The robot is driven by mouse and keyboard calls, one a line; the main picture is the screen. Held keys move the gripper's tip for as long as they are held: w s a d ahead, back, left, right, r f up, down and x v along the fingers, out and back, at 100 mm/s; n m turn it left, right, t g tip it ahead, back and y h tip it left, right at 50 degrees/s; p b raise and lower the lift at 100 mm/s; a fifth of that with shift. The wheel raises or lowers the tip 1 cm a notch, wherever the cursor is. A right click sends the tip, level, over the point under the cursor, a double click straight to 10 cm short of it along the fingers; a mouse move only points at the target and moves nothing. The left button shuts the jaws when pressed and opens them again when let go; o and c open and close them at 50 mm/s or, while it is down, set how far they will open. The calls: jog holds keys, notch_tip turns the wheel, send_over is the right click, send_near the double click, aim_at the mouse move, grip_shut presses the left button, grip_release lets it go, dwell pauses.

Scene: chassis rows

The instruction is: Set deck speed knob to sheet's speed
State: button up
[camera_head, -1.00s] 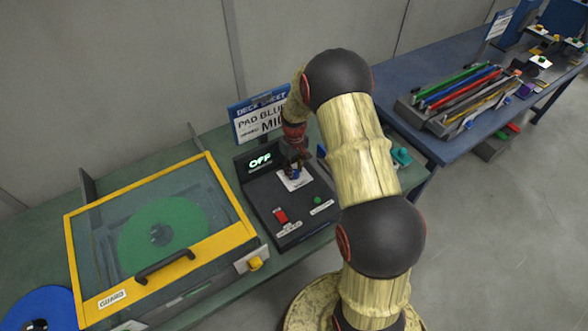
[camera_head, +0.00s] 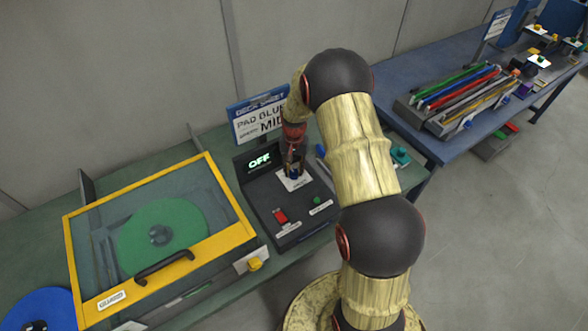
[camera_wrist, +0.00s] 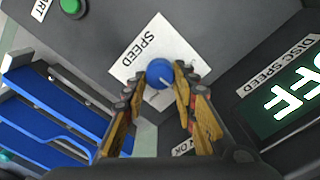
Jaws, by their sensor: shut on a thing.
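The deck speed knob (camera_wrist: 160,73) is a blue round knob with a light pointer mark, on a white plate (camera_wrist: 140,48) labelled SPEED. My gripper (camera_wrist: 166,82) is over the panel with its two fingers shut on the knob, one on each side. In the head view my gripper (camera_head: 294,172) points down at the same white plate. The deck sheet (camera_head: 262,120) stands behind the panel; it reads PAD BLU and a speed line starting MI, the rest hidden by my arm. The display (camera_head: 260,160) reads OFF.
The control panel (camera_head: 262,197) also carries a red switch (camera_head: 280,216) and a green button (camera_head: 317,200). A yellow-framed guard (camera_head: 150,291) over a green disc stands to the left. A blue rack (camera_wrist: 50,110) lies beside the panel in the wrist view.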

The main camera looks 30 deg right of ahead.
aim_at(294, 171)
jog(key=shift+m, duration=0.3)
dwell(0.4)
jog(key=o, duration=1.2)
jog(key=shift+c, duration=0.2)
jog(key=shift+r, duration=0.1)
notch_tip(294, 171, up, 12)
